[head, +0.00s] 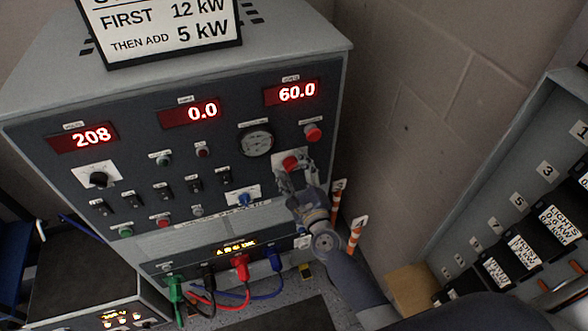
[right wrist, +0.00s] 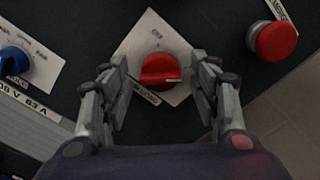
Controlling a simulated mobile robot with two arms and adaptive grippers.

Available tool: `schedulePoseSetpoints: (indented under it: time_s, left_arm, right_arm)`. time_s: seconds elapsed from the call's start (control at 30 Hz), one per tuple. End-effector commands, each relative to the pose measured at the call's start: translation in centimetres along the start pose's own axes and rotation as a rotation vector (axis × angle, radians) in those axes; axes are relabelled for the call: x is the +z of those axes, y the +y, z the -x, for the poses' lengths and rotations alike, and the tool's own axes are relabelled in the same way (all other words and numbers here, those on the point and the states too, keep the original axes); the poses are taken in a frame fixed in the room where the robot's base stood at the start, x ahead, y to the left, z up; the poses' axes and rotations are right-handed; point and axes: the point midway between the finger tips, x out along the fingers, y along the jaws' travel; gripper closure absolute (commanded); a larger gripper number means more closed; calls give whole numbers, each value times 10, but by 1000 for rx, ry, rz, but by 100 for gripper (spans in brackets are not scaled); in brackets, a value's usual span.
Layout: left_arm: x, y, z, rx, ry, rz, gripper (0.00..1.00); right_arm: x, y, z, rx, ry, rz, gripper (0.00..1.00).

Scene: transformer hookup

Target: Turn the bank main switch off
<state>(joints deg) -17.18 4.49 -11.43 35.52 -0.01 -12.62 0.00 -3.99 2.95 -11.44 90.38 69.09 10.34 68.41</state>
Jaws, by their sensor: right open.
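A red rotary switch knob (head: 291,163) on a white plate is at the right of the grey load bank's front panel. In the right wrist view the red knob (right wrist: 160,72) sits on a tilted white plate (right wrist: 152,30) with "OFF" near its top corner, and the white mark on the knob points right. The label below it is too small to read surely. My right gripper (head: 295,176) is open in front of the knob. In the wrist view its fingers (right wrist: 162,85) stand on either side of the knob, apart from it. My left gripper is not in view.
A red mushroom button (head: 313,132) sits just above right of the knob, and a blue knob (head: 244,199) sits to its left. Displays read 208, 0.0 and 60.0. Coloured cables (head: 240,268) plug in below. A breaker panel (head: 520,215) stands at right.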

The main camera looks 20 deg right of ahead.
Motion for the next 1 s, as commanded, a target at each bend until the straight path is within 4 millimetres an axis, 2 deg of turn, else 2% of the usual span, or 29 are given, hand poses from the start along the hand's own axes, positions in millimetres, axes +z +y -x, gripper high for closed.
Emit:
schedulePoseSetpoints:
  time_s: [0.07, 0.27, 0.3, 0.67, 1.0]
  left_arm:
    - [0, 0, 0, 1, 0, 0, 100]
    - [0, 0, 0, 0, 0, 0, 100]
    - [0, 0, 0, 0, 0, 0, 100]
    - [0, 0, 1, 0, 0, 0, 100]
    - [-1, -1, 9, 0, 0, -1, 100]
  right_arm:
    - [0, 0, 0, 0, 0, 0, 44]
    - [0, 0, 0, 0, 0, 1, 87]
    - [0, 0, 0, 0, 0, 1, 90]
    - [0, 0, 0, 0, 0, 37, 90]
    - [1, -1, 0, 0, 0, 254, 90]
